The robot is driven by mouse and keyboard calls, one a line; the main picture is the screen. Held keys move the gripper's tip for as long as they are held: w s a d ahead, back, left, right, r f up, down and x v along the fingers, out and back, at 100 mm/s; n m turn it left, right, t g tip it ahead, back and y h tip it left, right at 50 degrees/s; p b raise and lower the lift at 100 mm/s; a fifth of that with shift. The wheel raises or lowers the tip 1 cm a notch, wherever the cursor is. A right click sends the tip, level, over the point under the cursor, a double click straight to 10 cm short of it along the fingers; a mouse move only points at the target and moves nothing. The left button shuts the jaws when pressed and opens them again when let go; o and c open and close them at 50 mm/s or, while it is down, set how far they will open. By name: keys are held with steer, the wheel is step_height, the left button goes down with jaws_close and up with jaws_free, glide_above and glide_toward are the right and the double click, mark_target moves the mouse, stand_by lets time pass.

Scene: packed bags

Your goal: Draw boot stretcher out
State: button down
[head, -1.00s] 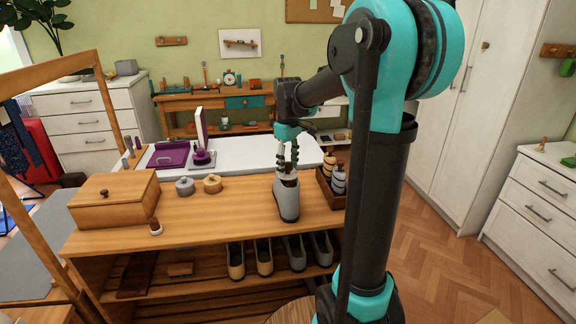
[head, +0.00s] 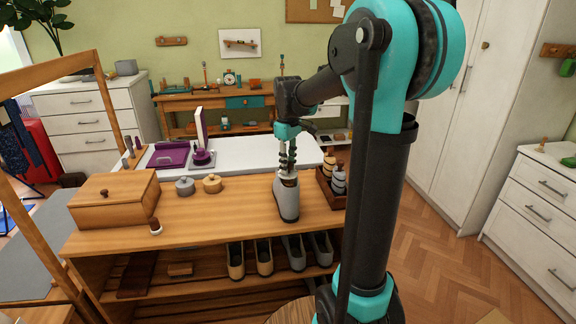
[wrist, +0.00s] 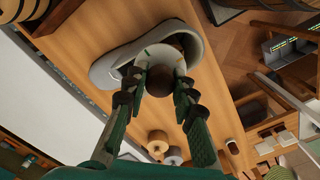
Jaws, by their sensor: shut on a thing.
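A grey boot (head: 286,201) stands upright on the wooden bench top, and it also shows in the wrist view (wrist: 107,68). The boot stretcher sits in the boot's opening. Its dark brown knob (wrist: 160,82) and pale disc with small coloured marks (wrist: 166,57) show in the wrist view. My gripper (head: 288,169) is directly above the boot, pointing down. Its fingers are shut on the stretcher's knob, one on each side, also in the wrist view (wrist: 158,88). The stretcher's lower part is hidden inside the boot.
A dark tray (head: 325,190) with rounded pieces is close on the boot's right. Several shoes (head: 265,257) sit on the shelf below. Bare bench top lies left of the boot.

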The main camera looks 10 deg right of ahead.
step_height(320, 180, up, 13)
steer(key=shift+r, duration=0.15)
stand_by(3.0)
steer(key=shift+s+r, duration=0.1)
stand_by(0.3)
